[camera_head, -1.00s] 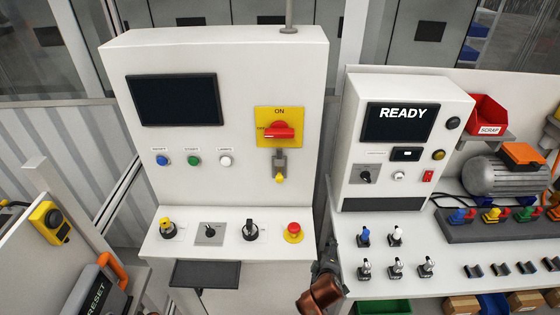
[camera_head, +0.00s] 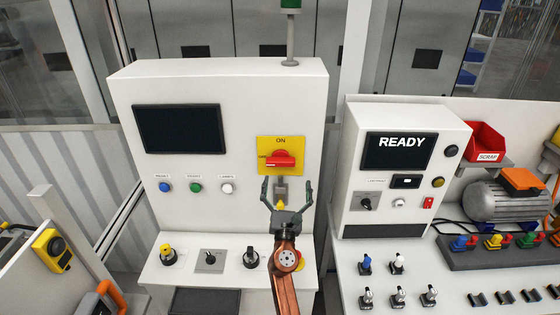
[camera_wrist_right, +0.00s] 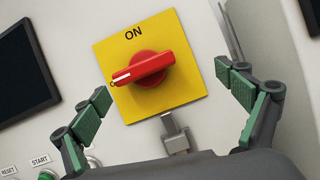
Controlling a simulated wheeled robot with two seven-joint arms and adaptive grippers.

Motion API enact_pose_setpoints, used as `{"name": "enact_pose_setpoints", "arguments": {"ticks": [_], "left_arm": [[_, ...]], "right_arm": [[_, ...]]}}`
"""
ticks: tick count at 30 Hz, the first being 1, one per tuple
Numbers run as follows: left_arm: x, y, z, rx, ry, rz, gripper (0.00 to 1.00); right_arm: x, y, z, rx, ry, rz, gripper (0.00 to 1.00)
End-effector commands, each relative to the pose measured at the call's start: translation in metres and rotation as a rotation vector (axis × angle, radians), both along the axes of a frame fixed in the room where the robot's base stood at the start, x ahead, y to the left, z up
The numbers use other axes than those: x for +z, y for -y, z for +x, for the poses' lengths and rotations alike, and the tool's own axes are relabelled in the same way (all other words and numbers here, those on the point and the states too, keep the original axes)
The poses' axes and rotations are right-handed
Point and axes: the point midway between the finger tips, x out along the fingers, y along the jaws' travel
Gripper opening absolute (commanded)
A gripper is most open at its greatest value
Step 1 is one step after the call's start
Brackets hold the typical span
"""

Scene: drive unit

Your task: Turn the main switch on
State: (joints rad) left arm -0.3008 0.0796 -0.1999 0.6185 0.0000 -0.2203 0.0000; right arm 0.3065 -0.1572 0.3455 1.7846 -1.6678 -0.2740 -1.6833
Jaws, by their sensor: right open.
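The main switch is a red rotary handle (camera_head: 281,160) on a yellow plate (camera_head: 295,142) marked ON at the top, on the front of the white cabinet. The handle lies nearly level, its white mark at the left end, toward the OFF side. The wrist view shows the red handle (camera_wrist_right: 144,68) and plate (camera_wrist_right: 190,90) up close. My right gripper (camera_head: 287,183) is open and empty, just below and in front of the plate. In the wrist view its green-padded fingers (camera_wrist_right: 168,92) stand wide on both sides of the switch, apart from it. My left gripper is out of view.
A grey padlock-like part (camera_wrist_right: 175,138) hangs under the plate. Blue, green and white buttons (camera_head: 196,188) sit left of the switch, below a dark screen (camera_head: 179,129). Knobs (camera_head: 168,254) stand on the ledge below. A READY panel (camera_head: 402,150) is at right.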

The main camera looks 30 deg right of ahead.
Motion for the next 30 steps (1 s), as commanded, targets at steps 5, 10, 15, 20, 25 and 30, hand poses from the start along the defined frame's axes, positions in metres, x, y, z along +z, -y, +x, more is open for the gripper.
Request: {"name": "enact_pose_setpoints", "arguments": {"ticks": [5,10,15,20,25,30], "left_arm": [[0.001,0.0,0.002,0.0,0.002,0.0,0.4],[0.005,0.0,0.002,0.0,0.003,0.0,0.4],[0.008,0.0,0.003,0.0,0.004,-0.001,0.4],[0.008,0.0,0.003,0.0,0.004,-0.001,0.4],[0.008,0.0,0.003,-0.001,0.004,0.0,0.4],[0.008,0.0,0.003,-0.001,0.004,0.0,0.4]], "right_arm": [[0.013,-0.016,0.023,-0.004,-0.059,-0.132,0.93],[0.023,-0.006,0.042,-0.005,-0.061,-0.136,0.93],[0.033,0.008,0.062,-0.006,-0.061,-0.136,0.93],[0.038,0.016,0.076,-0.006,-0.062,-0.135,0.93],[0.04,0.019,0.08,-0.006,-0.061,-0.134,0.93],[0.039,0.019,0.08,-0.006,-0.061,-0.132,0.93]]}}
